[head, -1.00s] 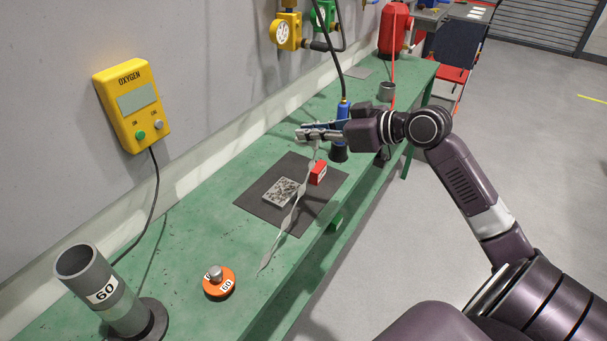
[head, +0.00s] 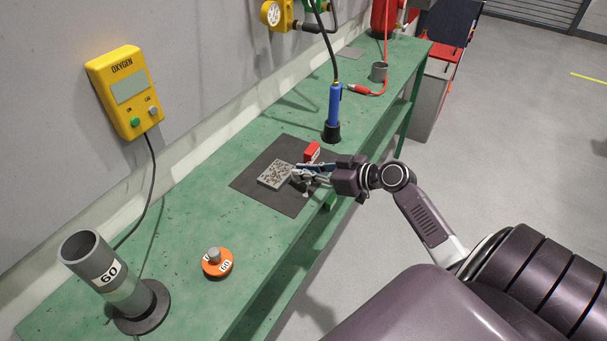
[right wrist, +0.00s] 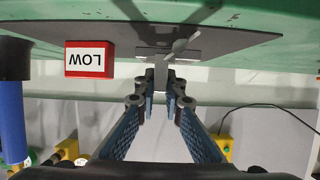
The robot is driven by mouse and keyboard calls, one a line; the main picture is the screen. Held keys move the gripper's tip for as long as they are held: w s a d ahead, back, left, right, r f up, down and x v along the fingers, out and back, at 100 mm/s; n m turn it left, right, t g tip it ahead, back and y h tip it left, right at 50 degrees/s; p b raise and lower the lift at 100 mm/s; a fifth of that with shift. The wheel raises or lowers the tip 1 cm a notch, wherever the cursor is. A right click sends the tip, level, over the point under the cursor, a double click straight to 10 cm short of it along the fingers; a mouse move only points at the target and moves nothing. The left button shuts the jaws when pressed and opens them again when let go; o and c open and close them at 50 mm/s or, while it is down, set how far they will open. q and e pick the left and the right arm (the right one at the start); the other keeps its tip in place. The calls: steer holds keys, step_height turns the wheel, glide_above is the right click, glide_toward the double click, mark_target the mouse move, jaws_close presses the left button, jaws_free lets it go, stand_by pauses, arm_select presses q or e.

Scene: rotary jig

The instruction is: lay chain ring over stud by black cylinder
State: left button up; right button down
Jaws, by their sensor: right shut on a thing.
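My right gripper (head: 303,173) is low over the near edge of the dark mat, beside the speckled grey metal block (head: 275,174). In the right wrist view its fingertips (right wrist: 161,80) are closed on a small grey piece that looks like part of the chain (right wrist: 182,44). The chain's length does not show clearly in the head view. A black cylinder (head: 331,132) forms the foot of a blue upright tool; it also shows in the right wrist view (right wrist: 14,58). I cannot make out a stud for certain. My left gripper is out of view.
A red block marked LOW (head: 312,152) stands just behind the gripper. The dark mat (head: 253,187) lies on the green bench (head: 190,215). An orange disc with a grey knob (head: 217,263) and a grey tube marked 60 (head: 105,278) stand at the near end, with clear bench between.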

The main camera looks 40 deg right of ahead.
steer(key=shift+f, duration=0.85)
steer(key=shift+f, duration=0.15)
steer(key=c, duration=2)
jaws_free()
steer(key=shift+c, duration=0.2)
